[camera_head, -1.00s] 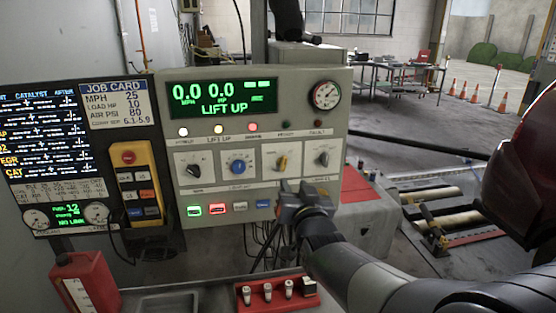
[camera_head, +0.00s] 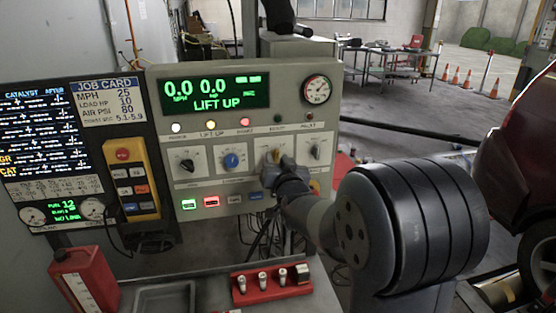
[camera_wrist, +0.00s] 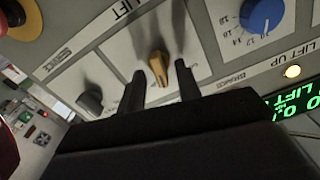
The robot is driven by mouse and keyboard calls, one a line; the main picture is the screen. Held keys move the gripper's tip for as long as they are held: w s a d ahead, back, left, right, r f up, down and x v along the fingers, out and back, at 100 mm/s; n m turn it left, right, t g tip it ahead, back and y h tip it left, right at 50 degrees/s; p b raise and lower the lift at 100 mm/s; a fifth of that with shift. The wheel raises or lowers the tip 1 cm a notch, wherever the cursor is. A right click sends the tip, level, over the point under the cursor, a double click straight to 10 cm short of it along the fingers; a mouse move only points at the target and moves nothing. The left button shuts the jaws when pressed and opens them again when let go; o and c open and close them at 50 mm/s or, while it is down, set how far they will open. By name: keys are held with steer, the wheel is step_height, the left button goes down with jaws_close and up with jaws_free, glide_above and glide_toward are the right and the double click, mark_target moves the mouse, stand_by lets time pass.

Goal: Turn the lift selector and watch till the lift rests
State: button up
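The lift selector (camera_wrist: 158,68) is a yellow knob on the grey console, beside a LIFT label in the wrist view. In the head view its top (camera_head: 276,155) shows just past my gripper (camera_head: 285,167). In the wrist view my gripper (camera_wrist: 160,78) is open, with one dark finger on either side of the knob. A gap shows between the knob and each finger; I cannot tell how far the tips reach along it. The console display (camera_head: 214,93) reads 0.0, 0.0 and LIFT UP in green. The yellow lamp (camera_head: 207,126) is lit.
A blue knob (camera_head: 232,161) and black knobs (camera_head: 185,166) flank the selector. Lit buttons (camera_head: 211,202) run below. A round gauge (camera_head: 316,89) is at upper right. A red tray (camera_head: 272,281) and red jug (camera_head: 83,281) stand in front. A dark red vehicle (camera_head: 530,165) is at right.

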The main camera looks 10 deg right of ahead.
jaws_close()
stand_by(0.3)
steer(key=shift+f+b, duration=0.15)
steer(key=shift+b, duration=0.3)
steer(key=shift+f+m+b, duration=0.1)
steer(key=shift+m+b, duration=0.3)
steer(key=shift+b, duration=0.15)
steer(key=shift+m+b, duration=0.7)
steer(key=shift+b, duration=0.4)
steer(key=shift+d+r+m+b, duration=0.1)
steer(key=shift+r+m+b, duration=0.1)
steer(key=shift+m+b, duration=1.6)
